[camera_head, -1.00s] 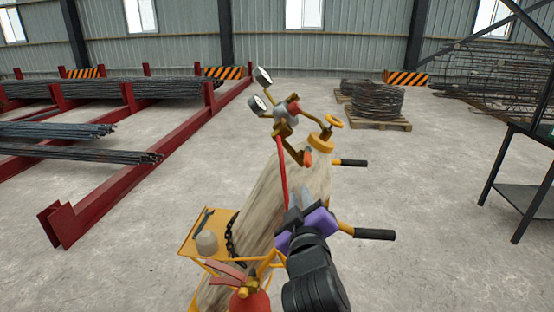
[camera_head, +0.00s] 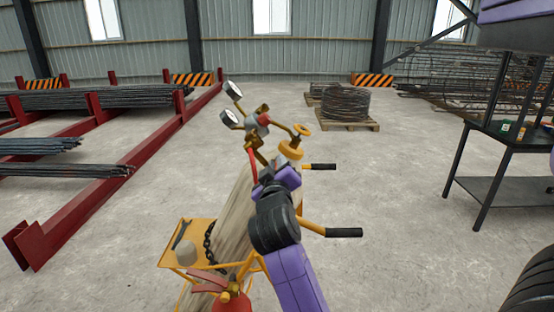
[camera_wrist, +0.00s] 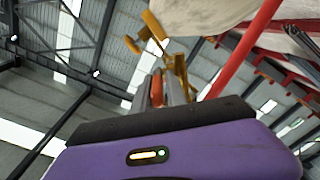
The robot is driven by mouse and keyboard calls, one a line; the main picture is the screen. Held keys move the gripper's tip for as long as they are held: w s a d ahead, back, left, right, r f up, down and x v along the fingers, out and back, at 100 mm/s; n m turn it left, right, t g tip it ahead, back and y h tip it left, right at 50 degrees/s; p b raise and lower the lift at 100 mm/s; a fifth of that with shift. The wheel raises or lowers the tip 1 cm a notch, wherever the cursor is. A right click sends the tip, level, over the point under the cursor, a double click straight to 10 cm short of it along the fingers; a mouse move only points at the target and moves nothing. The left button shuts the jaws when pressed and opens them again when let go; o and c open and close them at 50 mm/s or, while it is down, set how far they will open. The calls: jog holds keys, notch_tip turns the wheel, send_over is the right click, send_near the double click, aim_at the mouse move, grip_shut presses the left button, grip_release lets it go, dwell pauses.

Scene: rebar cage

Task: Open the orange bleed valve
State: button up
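The orange bleed valve (camera_wrist: 157,88) shows in the wrist view as a small orange piece right at my gripper's fingertips (camera_wrist: 170,88). I cannot tell whether the fingers touch it or close around it. In the head view my gripper (camera_head: 278,174) is up against the regulator assembly and hides the valve. The regulator (camera_head: 257,121) carries two white-faced gauges (camera_head: 231,102) on top of the tall, dusty beige cylinder (camera_head: 232,215). A yellow handwheel (camera_head: 301,130) stands beside it.
A red hose (camera_wrist: 245,45) runs close by my gripper. The orange cart (camera_head: 190,236) has two black handles (camera_head: 344,232) to the right, plus a chain and a red extinguisher (camera_head: 233,303). A dark table (camera_head: 510,190) stands right. Open floor lies between.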

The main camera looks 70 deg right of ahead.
jog(key=shift+x, duration=0.85)
jog(key=shift+s, duration=0.1)
jog(key=shift+c, duration=0.3)
grip_shut()
dwell(0.5)
